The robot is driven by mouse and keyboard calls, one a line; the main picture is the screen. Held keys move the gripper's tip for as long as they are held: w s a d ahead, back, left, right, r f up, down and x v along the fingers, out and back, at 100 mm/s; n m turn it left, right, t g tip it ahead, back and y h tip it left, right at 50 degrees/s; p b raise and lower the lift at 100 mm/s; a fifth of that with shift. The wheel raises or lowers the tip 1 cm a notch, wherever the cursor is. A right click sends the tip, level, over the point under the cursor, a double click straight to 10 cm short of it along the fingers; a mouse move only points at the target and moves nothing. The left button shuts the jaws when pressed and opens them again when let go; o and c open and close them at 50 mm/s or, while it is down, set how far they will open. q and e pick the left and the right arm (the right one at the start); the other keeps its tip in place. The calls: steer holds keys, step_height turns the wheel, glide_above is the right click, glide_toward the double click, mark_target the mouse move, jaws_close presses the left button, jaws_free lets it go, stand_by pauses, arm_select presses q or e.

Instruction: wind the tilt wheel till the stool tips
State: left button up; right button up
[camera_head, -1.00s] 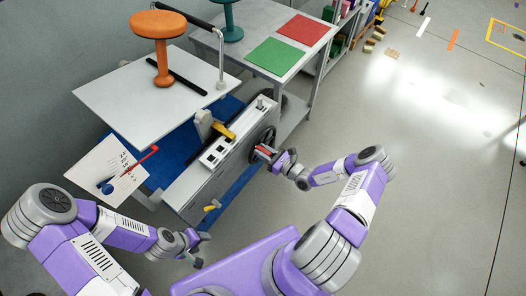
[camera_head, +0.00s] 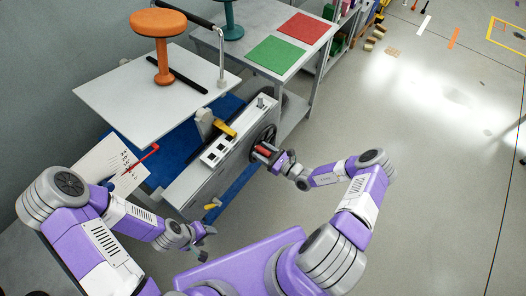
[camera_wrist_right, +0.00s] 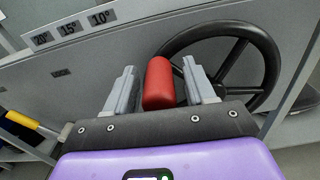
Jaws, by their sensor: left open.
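The orange stool (camera_head: 158,48) stands upright on the pale tilt platform (camera_head: 120,105). The black tilt wheel (camera_head: 264,134) is on the end of the grey machine; it also shows in the right wrist view (camera_wrist_right: 266,58), with its red handle (camera_wrist_right: 159,84). My right gripper (camera_wrist_right: 161,88) has its fingers apart on either side of the red handle. My left gripper (camera_head: 204,244) is open and empty, low in front of the machine. A dial board (camera_head: 112,165) with a red pointer stands at left.
A grey table (camera_head: 250,30) behind holds a green mat (camera_head: 276,55), a red mat (camera_head: 304,28) and a teal stool (camera_head: 231,22). A yellow lever (camera_head: 212,205) sticks out low on the machine's front. The floor at right is mostly clear.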

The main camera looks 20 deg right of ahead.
steer(key=p+v, duration=0.1)
steer(key=v, duration=0.6)
steer(key=shift+s+d, duration=0.15)
steer(key=shift+s, duration=0.05)
stand_by(0.4)
